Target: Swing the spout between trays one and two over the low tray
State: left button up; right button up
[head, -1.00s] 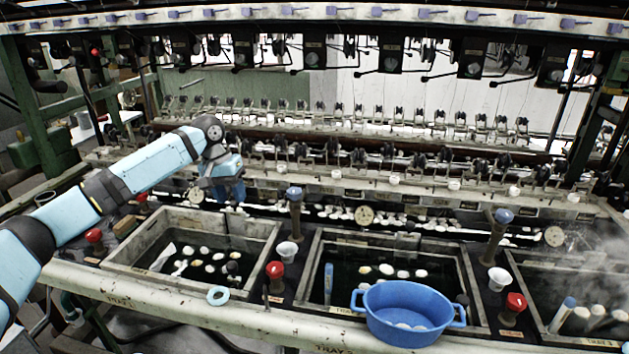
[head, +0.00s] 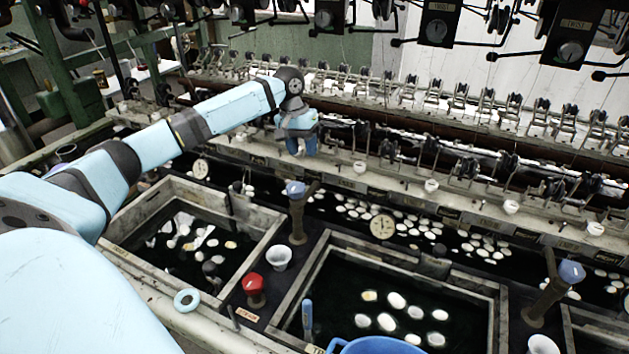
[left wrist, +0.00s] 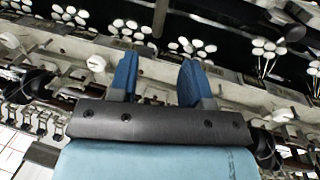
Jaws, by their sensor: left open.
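My right gripper is out of view.
A white cup (head: 279,257) and a red knob (head: 254,287) stand between the trays. A blue basin (head: 375,346) sits at the front of the middle tray. A light blue ring (head: 187,300) lies on the front ledge. Reeling machinery (head: 420,105) runs behind.

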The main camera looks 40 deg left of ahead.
aim_at(311, 186)
pick_arm(q)
jog(key=f, duration=0.3)
jog(key=d+f, duration=0.1)
jog(key=f, duration=0.3)
jog(key=w+d+f, duration=0.1)
jog(key=f, duration=0.3)
jog(key=shift+f, duration=0.1)
jog(key=shift+s, duration=0.1)
grip_shut()
